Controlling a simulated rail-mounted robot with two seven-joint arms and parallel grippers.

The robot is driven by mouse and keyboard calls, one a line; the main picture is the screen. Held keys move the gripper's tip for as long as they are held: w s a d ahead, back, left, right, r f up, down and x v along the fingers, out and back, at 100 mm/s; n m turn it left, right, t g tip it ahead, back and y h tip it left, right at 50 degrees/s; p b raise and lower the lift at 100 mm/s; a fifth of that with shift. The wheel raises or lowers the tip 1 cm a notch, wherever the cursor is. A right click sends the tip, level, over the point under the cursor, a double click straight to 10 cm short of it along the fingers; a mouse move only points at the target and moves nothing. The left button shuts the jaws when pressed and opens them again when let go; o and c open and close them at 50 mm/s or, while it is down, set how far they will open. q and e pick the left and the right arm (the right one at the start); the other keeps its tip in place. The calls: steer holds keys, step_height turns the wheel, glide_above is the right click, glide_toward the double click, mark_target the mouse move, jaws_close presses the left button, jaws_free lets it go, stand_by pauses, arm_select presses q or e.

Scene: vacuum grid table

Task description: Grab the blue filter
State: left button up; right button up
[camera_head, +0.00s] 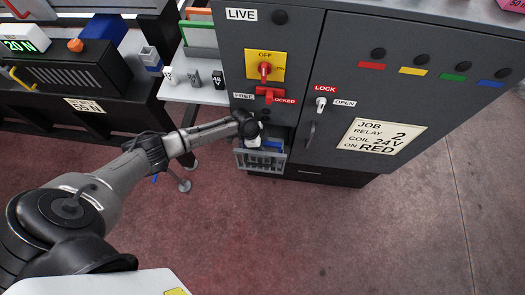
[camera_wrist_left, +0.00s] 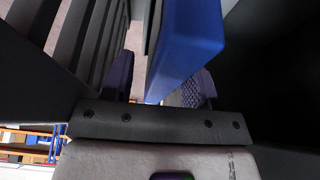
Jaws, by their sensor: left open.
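The blue filter (camera_wrist_left: 188,42) is a flat blue block that fills the upper middle of the left wrist view. In the head view a small blue patch (camera_head: 272,145) shows in the slotted grey rack (camera_head: 262,161) low on the cabinet front. My left gripper (camera_wrist_left: 158,88) is open, with one patterned finger on each side of the blue filter; I cannot tell whether either touches it. In the head view my left gripper (camera_head: 254,140) is at the rack, its fingers mostly hidden. My right gripper is not in view.
The dark cabinet (camera_head: 410,40) rises around the rack, with a yellow and red switch (camera_head: 264,66), a red lever (camera_head: 270,95) and a door handle (camera_head: 310,134) close by. A shelf with small blocks (camera_head: 195,92) stands left. The floor in front is clear.

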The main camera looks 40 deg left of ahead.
arm_select(q)
steer(key=shift+w+f, duration=0.1)
steer(key=shift+f, duration=0.25)
steer(key=shift+d+f, duration=0.1)
steer(key=shift+f, duration=0.15)
stand_by(0.4)
jaws_close()
stand_by(0.6)
